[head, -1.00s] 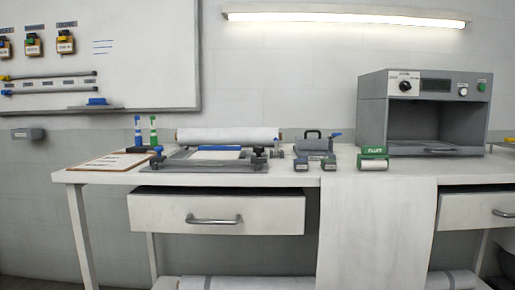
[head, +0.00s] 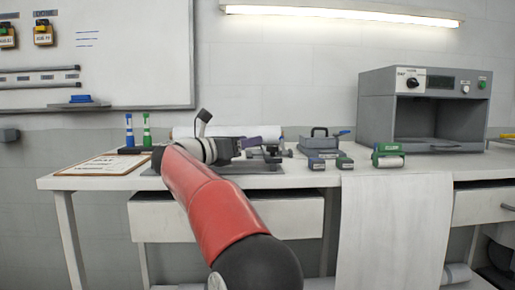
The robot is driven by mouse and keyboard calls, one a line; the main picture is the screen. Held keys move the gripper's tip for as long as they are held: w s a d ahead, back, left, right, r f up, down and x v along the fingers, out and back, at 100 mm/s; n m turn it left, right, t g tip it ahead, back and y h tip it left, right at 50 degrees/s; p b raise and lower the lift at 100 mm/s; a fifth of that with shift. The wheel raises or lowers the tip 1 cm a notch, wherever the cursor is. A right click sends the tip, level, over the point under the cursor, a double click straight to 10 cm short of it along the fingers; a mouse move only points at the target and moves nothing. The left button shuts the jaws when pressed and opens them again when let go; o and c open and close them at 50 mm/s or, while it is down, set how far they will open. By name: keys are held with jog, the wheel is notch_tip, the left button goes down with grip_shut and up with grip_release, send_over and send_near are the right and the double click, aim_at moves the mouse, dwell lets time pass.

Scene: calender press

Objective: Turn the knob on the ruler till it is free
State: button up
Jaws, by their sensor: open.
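The ruler is a bar across the grey frame (head: 285,183) on the bench; my arm hides most of it. A dark knob (head: 273,153) shows at the frame's right end, just right of my gripper. My gripper (head: 256,147) is open over the frame, with its tips close to this knob. I cannot tell whether they touch it. A purple part (head: 262,136) shows beside the tips; I cannot tell what it belongs to.
A white roll (head: 290,132) lies behind the frame. A clipboard (head: 103,165) and upright markers (head: 147,130) are at left. A white sheet (head: 393,225) hangs over the front edge.

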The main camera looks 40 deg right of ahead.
aim_at(268, 147)
jog(key=shift+s+d+f+m+g+y, duration=0.1)
jog(key=shift+d+f+m+g+y, duration=0.2)
jog(key=shift+f+m+g, duration=0.25)
jog(key=shift+s+d+f+m+g+y, duration=0.1)
jog(key=shift+d+f+m+g+y, duration=0.15)
jog(key=shift+f+m+g, duration=0.3)
jog(key=d, duration=0.4)
jog(key=d+p, duration=0.1)
jog(key=d, duration=0.2)
jog(key=shift+s+d, duration=0.2)
jog(key=shift+d, duration=0.15)
jog(key=shift+c, duration=0.4)
jog(key=c, duration=0.9)
